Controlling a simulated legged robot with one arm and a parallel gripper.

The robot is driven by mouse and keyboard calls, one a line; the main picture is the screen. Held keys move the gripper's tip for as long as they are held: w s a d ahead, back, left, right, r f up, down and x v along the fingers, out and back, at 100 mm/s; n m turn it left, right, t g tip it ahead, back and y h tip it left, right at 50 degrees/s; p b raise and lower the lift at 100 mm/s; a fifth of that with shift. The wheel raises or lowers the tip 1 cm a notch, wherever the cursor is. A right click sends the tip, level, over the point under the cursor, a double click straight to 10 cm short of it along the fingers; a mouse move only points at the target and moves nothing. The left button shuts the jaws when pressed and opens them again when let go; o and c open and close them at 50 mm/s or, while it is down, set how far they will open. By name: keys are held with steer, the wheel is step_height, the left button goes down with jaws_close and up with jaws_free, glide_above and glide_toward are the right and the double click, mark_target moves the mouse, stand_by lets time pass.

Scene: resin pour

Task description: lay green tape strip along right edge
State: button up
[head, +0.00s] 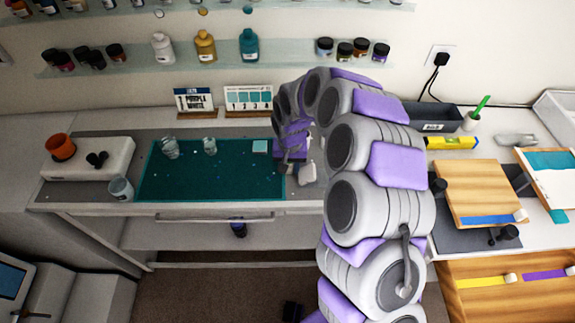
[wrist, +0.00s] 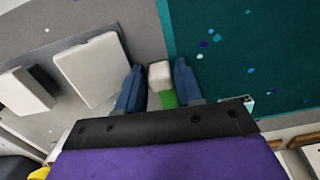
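A white block with a green strip end (wrist: 160,77) shows in the wrist view between my gripper's two dark blue fingers, beside the dark green mat. A thin gap shows at its left side, and it nearly meets the right finger. My gripper (wrist: 159,85) reaches down over the bench at the mat's right end; it also shows in the head view (head: 292,168), its fingers largely hidden there. At the right, a wooden board (head: 478,190) has a blue strip (head: 487,219) with a white end block along its near edge. The board's right edge is bare.
Two white box-like items (wrist: 90,68) lie by the gripper. The green mat (head: 210,185) holds clear cups. A wooden board (head: 505,285) with yellow and purple strips lies nearer. A yellow level (head: 452,143) and a dark bin (head: 432,114) stand behind the boards.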

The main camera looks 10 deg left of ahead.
steer(key=shift+w+d+r, duration=0.1)
steer(key=shift+d+r, duration=0.05)
step_height(320, 180, up, 11)
steer(key=p, duration=0.2)
steer(key=s+d+r, duration=0.7)
steer(key=r, duration=0.1)
steer(key=s+d+r, duration=0.1)
steer(key=s+d, duration=0.5)
steer(key=s, duration=0.3)
steer(key=s+d+r+m+g, duration=0.1)
steer(key=s+d+r, duration=0.1)
steer(key=s+d, duration=0.4)
steer(key=s+d+r+m, duration=0.1)
steer(key=s+d, duration=0.5)
steer(key=s, duration=0.6)
steer(key=shift+r+g, duration=0.3)
steer(key=shift+s+d, duration=0.2)
steer(key=shift+s, duration=0.2)
steer(key=shift+c, duration=0.3)
